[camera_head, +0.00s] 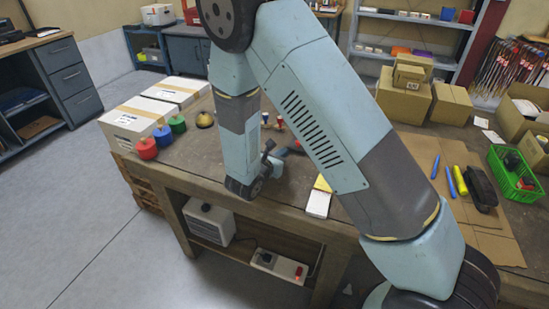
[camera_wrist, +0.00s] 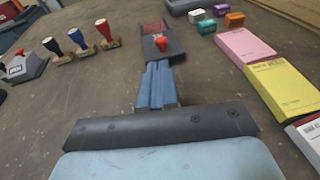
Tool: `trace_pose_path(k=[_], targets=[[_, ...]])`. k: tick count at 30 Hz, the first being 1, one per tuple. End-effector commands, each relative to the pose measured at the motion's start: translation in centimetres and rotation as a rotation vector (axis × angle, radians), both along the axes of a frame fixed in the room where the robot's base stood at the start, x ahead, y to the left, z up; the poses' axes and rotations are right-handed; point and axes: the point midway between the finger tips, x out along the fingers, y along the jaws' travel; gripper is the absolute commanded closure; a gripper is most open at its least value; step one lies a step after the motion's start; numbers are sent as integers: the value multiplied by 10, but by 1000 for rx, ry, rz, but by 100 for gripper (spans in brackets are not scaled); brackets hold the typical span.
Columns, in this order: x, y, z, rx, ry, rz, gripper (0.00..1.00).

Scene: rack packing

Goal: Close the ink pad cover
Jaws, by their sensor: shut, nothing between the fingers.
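The ink pad (camera_wrist: 154,30) lies on the table straight ahead of my gripper in the wrist view. It is a dark grey case with a red surface at its far part and a bright red knob-like piece (camera_wrist: 162,44) on its near part. Its cover looks open, though the exact angle is hard to tell. My gripper (camera_wrist: 157,68) is shut and empty, its blue-grey fingers together just short of the near edge of the case. Whether the tips touch it is unclear. In the head view my gripper (camera_head: 268,162) is low over the table, and my arm hides much around it.
Stamps with blue (camera_wrist: 78,38), black and red handles stand to the left. Pink (camera_wrist: 245,45) and yellow (camera_wrist: 282,86) pads lie to the right, with small coloured blocks (camera_wrist: 206,26) behind. Bare tabletop lies between the stamps and the ink pad.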

Motion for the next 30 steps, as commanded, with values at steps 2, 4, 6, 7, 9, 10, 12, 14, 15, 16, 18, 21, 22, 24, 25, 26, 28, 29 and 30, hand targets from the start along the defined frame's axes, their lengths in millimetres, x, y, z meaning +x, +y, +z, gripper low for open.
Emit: trace_pose_path(k=[2, 4, 6, 7, 9, 10, 12, 14, 15, 16, 18, 21, 22, 24, 25, 26, 28, 29, 30], targets=[[13, -8, -4, -1, 0, -4, 100], [23, -14, -7, -1, 0, -3, 100], [34, -20, -9, 0, 0, -3, 100], [38, -22, -10, 0, 0, -3, 100], [46, -27, -13, 0, 0, -3, 100], [49, -28, -13, 0, 0, -3, 100], [56, -32, -15, 0, 0, -3, 100], [61, -34, -16, 0, 0, -2, 100], [63, -36, -17, 0, 0, -2, 100], [65, -36, -17, 0, 0, -2, 100], [67, -38, -18, 1, 1, -1, 100], [69, -39, -18, 1, 1, -1, 100], [69, -39, -18, 1, 1, -1, 100], [69, -39, -18, 1, 1, -1, 100], [69, -39, -18, 1, 1, -1, 100], [69, -39, -18, 1, 1, -1, 100], [68, -39, -18, 1, 1, -1, 100], [69, -39, -18, 1, 1, -1, 100], [69, -39, -18, 1, 1, -2, 100]])
